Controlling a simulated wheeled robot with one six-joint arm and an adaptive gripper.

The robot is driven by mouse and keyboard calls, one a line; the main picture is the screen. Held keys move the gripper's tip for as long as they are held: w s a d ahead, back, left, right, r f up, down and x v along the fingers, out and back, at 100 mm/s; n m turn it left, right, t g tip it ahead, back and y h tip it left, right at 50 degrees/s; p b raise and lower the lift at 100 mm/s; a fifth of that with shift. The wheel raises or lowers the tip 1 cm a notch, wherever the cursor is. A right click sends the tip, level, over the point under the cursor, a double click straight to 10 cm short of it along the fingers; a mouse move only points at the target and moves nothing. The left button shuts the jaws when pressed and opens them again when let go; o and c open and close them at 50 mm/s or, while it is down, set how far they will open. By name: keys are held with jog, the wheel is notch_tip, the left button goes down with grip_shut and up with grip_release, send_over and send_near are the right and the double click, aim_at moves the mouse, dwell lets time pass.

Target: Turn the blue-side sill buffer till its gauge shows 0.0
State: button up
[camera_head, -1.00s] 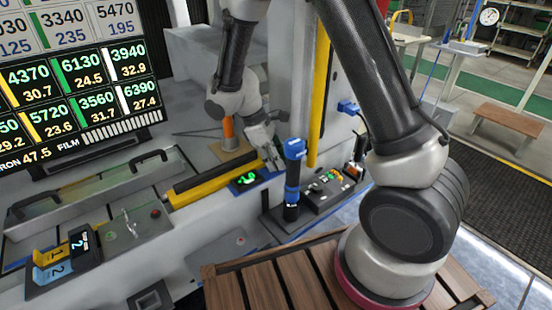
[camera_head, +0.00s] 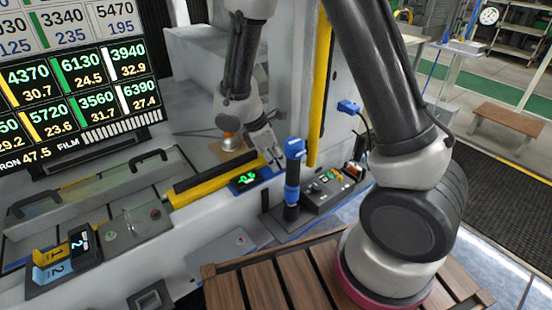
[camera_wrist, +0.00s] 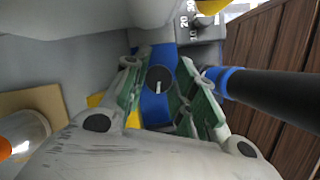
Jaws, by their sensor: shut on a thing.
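The blue-side sill buffer shows in the wrist view as a round dark knob (camera_wrist: 160,79) with a white mark, set on a blue strip (camera_wrist: 155,108). My gripper (camera_wrist: 160,92) has its green-lined fingers on either side of the knob and is shut on it. In the head view my gripper (camera_head: 272,158) reaches down to the sill just beyond a small gauge (camera_head: 244,181) on a blue base. The gauge shows green digits too small to read surely. The knob is hidden by my gripper in the head view.
A black upright cylinder with blue bands (camera_head: 292,185) stands close to the right of the gauge; beside it is a control box (camera_head: 328,190). A yellow and black bar (camera_head: 210,182) lies to the left. An orange-topped object (camera_wrist: 12,148) stands near my wrist.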

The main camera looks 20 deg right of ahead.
jog(key=shift+w, duration=0.1)
jog(key=o, duration=1)
jog(key=v, duration=1.2)
